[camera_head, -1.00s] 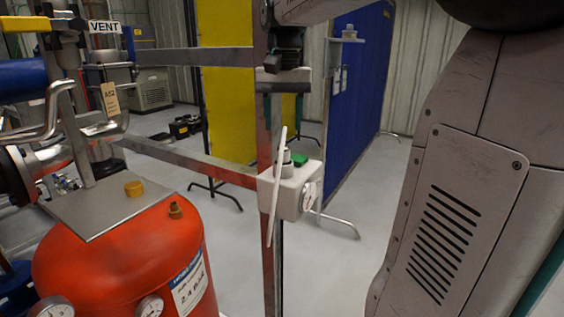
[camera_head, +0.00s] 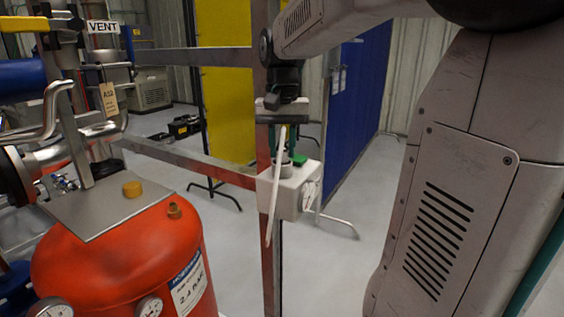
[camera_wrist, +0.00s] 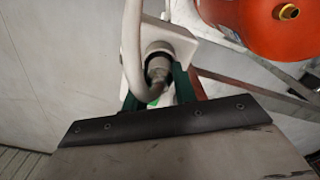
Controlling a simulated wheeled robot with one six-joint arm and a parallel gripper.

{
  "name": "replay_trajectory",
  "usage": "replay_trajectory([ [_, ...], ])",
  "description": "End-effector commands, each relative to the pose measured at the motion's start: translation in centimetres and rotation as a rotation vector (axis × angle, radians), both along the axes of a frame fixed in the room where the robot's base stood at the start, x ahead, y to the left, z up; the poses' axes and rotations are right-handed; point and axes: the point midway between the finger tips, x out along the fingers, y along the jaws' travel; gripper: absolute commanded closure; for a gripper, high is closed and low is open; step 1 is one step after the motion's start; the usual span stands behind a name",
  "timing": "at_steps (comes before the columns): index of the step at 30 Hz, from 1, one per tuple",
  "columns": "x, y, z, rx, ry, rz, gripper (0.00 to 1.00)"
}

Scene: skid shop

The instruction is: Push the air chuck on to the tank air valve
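The air chuck (camera_wrist: 157,66) is a grey metal piece on a pale hose (camera_wrist: 132,45), seated on top of a light grey box on a post. My gripper (camera_head: 283,158) points down over it, its green fingers one on each side. In the wrist view my gripper (camera_wrist: 163,88) looks open, with gaps between the fingers and the chuck. In the head view the fingers partly hide the chuck. The tank air valve looks to be the small brass fitting (camera_head: 174,210) on the red tank's top; it also shows in the wrist view (camera_wrist: 288,12).
The light grey box (camera_head: 298,192) is fixed to a red-and-grey post. Pipes rise behind the tank. Blue and yellow screens stand behind; open floor lies between.

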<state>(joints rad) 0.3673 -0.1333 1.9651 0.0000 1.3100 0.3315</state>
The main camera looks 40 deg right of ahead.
Motion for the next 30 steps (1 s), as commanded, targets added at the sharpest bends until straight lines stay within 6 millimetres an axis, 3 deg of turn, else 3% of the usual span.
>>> replay_trajectory([
  [8, 0.0, 0.0, 0.3, -0.001, -0.002, 0.0, 0.85],
  [30, 0.0, 0.0, 4.7, -0.001, -0.001, 0.0, 0.85],
])
